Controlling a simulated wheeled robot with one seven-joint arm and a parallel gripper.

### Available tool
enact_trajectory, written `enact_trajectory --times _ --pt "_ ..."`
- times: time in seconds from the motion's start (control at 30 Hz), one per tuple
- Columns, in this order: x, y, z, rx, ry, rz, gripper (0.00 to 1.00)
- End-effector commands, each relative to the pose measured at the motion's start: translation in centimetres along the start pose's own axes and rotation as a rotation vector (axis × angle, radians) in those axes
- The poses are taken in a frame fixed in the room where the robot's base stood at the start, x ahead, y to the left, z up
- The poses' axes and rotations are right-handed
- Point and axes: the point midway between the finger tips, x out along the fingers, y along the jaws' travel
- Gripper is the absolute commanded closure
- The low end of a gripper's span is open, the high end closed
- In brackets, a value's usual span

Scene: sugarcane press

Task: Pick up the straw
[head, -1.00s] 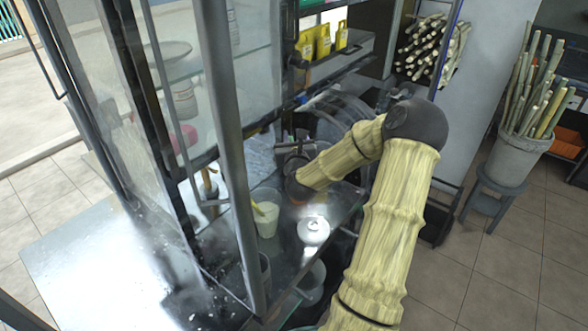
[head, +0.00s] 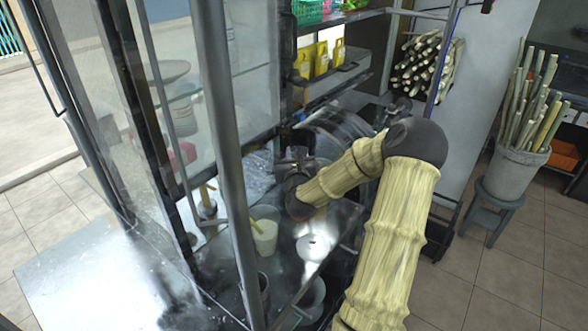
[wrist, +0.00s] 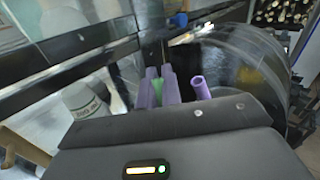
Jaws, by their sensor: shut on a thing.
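My gripper (wrist: 163,88) has its dark body across the lower part of the wrist view. In the head view my gripper (head: 298,156) is a small dark shape above the back of the metal counter, and the straw cannot be made out there.
A white cup (head: 264,238) and a round silver lid (head: 313,247) stand on the counter nearer the camera. A labelled white cup (wrist: 85,103) is left of the gripper. Glass panels and posts (head: 222,130) close the left side. A curved dark drum (wrist: 235,65) is behind.

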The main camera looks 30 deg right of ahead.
Motion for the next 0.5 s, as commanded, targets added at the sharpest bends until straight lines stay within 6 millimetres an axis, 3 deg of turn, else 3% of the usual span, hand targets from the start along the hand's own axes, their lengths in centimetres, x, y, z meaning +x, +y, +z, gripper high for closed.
enact_trajectory --times 0.27,0.5 --pt "0.0 -0.3 2.7 -0.002 -0.005 -0.002 1.0" --pt "0.0 -1.0 8.4 -0.004 -0.008 -0.006 1.0"
